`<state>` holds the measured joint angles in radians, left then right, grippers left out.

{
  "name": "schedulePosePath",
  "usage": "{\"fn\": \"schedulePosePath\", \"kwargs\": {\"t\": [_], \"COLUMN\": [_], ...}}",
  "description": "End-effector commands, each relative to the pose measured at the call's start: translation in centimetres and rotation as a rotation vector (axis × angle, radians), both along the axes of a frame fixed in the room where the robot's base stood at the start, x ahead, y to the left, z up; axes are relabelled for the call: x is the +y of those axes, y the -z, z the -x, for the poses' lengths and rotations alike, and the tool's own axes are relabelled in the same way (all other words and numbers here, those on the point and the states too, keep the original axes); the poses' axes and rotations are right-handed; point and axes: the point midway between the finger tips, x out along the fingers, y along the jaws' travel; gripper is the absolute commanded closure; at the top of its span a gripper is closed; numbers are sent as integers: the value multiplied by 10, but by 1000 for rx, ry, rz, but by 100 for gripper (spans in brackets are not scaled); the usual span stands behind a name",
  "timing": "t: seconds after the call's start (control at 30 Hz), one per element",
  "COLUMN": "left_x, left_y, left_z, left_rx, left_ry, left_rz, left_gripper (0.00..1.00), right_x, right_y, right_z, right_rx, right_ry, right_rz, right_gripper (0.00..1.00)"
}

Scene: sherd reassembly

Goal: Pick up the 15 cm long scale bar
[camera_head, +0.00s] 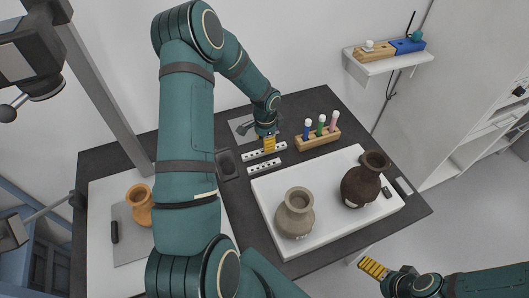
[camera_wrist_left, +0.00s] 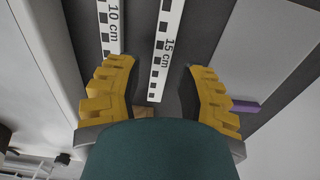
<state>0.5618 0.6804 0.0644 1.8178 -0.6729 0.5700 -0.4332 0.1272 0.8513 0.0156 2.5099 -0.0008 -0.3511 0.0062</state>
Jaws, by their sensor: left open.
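The 15 cm scale bar (camera_head: 278,147) is a white strip with black marks, lying flat on the dark table. In the left wrist view the 15 cm bar (camera_wrist_left: 167,45) runs between the open fingers, apart from both. My left gripper (camera_head: 268,143) is open over this bar and holds nothing; its yellow fingers (camera_wrist_left: 160,68) show on either side of the bar. The shorter 10 cm bar (camera_head: 264,166) lies parallel, nearer the white board; it shows left of the fingers in the wrist view (camera_wrist_left: 109,28). My right gripper (camera_head: 374,268) is beyond the table's front right edge, its finger gap unclear.
A wooden rack (camera_head: 318,139) with several coloured tubes stands right of the bars. A white board (camera_head: 337,218) carries a grey-beige jar (camera_head: 295,214) and a dark brown jar (camera_head: 362,182). An orange pot (camera_head: 139,205) stands at left. A small dark block (camera_head: 227,163) lies left of the bars.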

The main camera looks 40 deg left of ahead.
Motion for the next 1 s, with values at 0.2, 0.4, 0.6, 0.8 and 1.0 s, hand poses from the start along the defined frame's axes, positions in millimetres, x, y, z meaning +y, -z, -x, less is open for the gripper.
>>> {"fn": "schedulePosePath", "kwargs": {"t": [0.2,0.4,0.6,0.8,1.0], "left_x": [3,3,4,4,4], "left_y": [21,49,52,52,52], "left_z": [0,0,0,0,0], "left_rx": [3,2,0,1,1], "left_ry": [0,0,0,0,0], "left_rz": [1,1,0,0,0], "left_gripper": [61,61,61,100,100], "right_x": [0,0,0,0,0], "right_y": [5,11,11,10,11], "right_z": [1,2,2,2,2], "right_rx": [3,5,4,4,4], "right_ry": [-2,-4,-4,-4,-4], "right_rz": [0,-1,-1,-1,-1], "right_gripper": [0,0,0,0,0]}}
